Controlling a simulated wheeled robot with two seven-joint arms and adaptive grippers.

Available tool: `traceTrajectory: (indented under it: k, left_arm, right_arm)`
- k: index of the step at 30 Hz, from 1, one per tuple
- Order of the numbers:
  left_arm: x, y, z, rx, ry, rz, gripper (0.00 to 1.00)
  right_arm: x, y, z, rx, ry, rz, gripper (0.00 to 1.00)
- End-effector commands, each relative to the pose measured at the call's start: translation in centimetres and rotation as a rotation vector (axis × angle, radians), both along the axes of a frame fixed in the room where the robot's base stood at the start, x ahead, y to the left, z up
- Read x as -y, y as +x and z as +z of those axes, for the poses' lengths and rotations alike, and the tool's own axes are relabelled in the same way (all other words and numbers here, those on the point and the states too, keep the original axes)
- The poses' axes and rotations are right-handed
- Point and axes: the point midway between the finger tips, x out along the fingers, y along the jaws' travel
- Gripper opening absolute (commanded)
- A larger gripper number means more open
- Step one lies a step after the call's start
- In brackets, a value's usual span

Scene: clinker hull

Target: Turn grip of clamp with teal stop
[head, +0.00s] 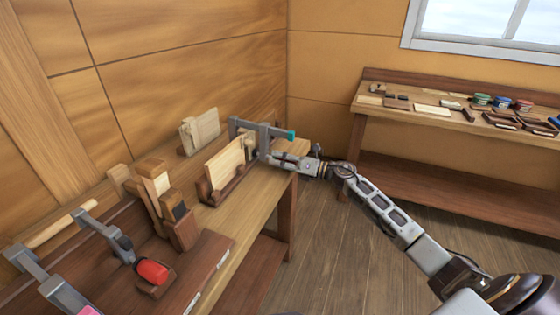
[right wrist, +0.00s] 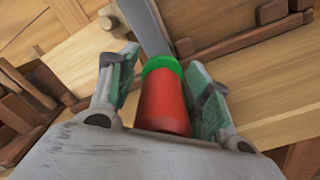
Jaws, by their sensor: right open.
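The clamp with the teal stop (head: 291,136) stands at the far end of the left workbench, its grey bar (head: 255,127) running left to right. My right gripper (head: 275,158) is at this clamp, just below the bar, and hides its grip in the head view. In the right wrist view, a red grip (right wrist: 163,103) with a green collar (right wrist: 161,65) lies between the two fingers of my right gripper (right wrist: 162,88). The fingers are open, one on each side of it. Whether either finger touches it, I cannot tell. My left gripper is out of view.
Another clamp (head: 62,294) with a red grip (head: 152,271) and a pink stop (head: 87,311) is at the near left. Wooden blocks (head: 178,222) and a board in a holder (head: 224,167) stand between. A second bench (head: 450,119) is at the right.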

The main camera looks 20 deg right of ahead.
Motion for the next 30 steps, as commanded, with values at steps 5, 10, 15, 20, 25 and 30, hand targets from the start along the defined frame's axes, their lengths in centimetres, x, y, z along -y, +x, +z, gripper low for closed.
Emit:
traceTrajectory:
  k: [5,10,15,20,25,30]
  left_arm:
    - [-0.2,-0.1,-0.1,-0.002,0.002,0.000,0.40]
    - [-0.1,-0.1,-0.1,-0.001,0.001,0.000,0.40]
    - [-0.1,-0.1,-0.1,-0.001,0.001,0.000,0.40]
    - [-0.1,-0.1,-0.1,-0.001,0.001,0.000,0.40]
    - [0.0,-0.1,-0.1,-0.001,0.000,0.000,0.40]
    - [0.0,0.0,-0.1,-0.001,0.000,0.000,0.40]
  right_arm:
    - [0.1,-0.1,-0.7,-0.011,-0.003,-0.001,0.55]
    - [0.4,-0.5,-0.8,-0.013,-0.004,-0.001,0.55]
    - [1.0,-1.2,-1.0,-0.015,-0.004,-0.001,0.55]
    - [1.8,-2.0,-1.0,-0.014,-0.005,-0.001,0.55]
    - [2.6,-2.9,-1.0,-0.015,-0.004,0.000,0.55]
    - [3.4,-3.8,-0.9,-0.013,-0.004,0.000,0.55]
